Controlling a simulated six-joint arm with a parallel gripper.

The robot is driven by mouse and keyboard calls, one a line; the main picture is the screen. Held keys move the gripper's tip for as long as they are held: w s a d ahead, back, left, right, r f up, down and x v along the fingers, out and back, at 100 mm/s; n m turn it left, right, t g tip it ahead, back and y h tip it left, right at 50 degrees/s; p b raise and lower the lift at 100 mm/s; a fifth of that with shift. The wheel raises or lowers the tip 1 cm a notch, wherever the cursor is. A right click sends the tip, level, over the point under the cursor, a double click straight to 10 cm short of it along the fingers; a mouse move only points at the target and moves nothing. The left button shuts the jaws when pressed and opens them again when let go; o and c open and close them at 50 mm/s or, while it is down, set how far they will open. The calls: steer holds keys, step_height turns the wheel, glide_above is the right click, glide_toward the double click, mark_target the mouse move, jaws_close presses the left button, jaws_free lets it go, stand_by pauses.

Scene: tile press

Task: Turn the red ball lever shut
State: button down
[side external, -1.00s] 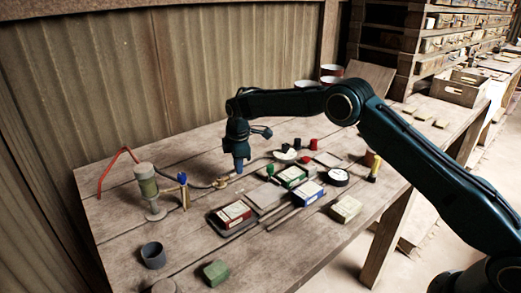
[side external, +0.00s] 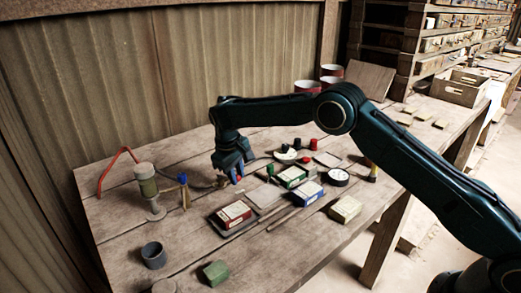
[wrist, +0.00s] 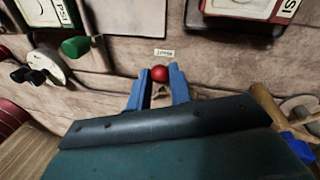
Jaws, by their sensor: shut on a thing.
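The red ball (wrist: 160,73) of the lever sits between the two blue fingers of my gripper (wrist: 160,76) in the wrist view. The fingers are shut on it, one on each side. In the side view my gripper (side external: 237,179) is low over the table, tilted, behind the red box. There the ball and its lever are mostly hidden by my gripper. A small pale label (wrist: 164,53) lies just beyond the ball. The lever's arm is hardly visible below the ball.
A red box (side external: 233,214) on a dark tray stands in front of my gripper. A blue-topped post (side external: 183,179) and a green-banded cylinder (side external: 147,184) stand to the left. A green knob (wrist: 76,46) shows in the wrist view.

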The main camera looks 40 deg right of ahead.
steer(key=a+m, duration=0.1)
steer(key=m, duration=0.2)
steer(key=a+m+g, duration=0.1)
steer(key=shift+s+a+m, duration=0.2)
steer(key=shift+a+m, duration=0.1)
steer(key=shift+m, duration=0.1)
steer(key=shift+a+m, duration=0.15)
steer(key=shift+m, duration=0.15)
steer(key=c, duration=1.3)
jaws_free()
steer(key=shift+d, duration=0.2)
